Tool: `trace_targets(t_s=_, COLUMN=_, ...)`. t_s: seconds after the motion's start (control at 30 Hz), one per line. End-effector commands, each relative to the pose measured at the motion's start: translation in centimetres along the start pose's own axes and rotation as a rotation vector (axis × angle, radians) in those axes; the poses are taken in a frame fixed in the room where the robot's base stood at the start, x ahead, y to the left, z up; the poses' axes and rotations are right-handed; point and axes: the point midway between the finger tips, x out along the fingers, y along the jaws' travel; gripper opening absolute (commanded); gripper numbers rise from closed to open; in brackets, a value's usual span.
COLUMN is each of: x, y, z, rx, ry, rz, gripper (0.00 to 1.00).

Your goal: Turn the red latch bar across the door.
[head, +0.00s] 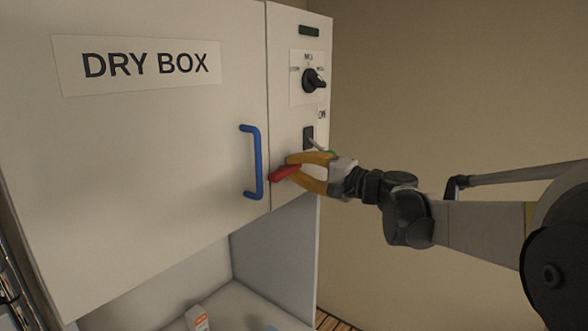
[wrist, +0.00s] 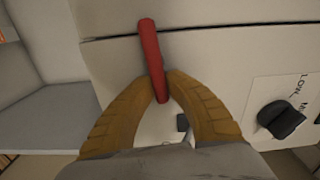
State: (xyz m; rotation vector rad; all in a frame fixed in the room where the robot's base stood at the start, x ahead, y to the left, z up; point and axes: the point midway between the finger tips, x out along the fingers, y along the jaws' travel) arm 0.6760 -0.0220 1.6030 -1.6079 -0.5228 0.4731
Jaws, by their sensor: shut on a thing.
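The red latch bar (head: 284,173) is on the right-hand panel of the dry box, beside the door's right edge. In the head view it lies tilted, its left end lower and close to the door seam. In the wrist view the bar (wrist: 151,50) appears to cross the dark seam, its far end over the door (wrist: 110,15). My gripper (head: 294,171) has orange fingers shut on the bar; in the wrist view the fingertips (wrist: 162,82) press it from both sides near its near end. The white door (head: 150,150) looks closed and flush. The bar's pivot is hidden.
A blue handle (head: 257,162) stands out from the door just left of the bar. A black knob (head: 314,80) and a dark switch (head: 308,137) are on the panel above my gripper. Below the box is an open bay with a white shelf (head: 245,300).

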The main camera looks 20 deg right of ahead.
Motion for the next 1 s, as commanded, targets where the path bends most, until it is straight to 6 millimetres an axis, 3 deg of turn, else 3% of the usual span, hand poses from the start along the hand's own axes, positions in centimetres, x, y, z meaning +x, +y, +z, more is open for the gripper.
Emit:
trace_targets(t_s=0.3, x=0.01, y=0.26, z=0.01, rx=0.1, ry=0.0, rz=0.0, gripper=0.0)
trace_targets(t_s=0.8, x=0.02, y=0.29, z=0.03, rx=0.114, ry=0.0, rz=0.0, gripper=0.0)
trace_targets(t_s=0.83, x=0.02, y=0.29, z=0.03, rx=0.114, ry=0.0, rz=0.0, gripper=0.24)
trace_targets(t_s=0.87, x=0.02, y=0.29, z=0.03, rx=0.114, ry=0.0, rz=0.0, gripper=0.33)
trace_targets(t_s=0.9, x=0.01, y=0.3, z=0.03, rx=0.114, ry=0.0, rz=0.0, gripper=0.38)
trace_targets(t_s=1.0, x=0.01, y=0.3, z=0.03, rx=0.114, ry=0.0, rz=0.0, gripper=0.38)
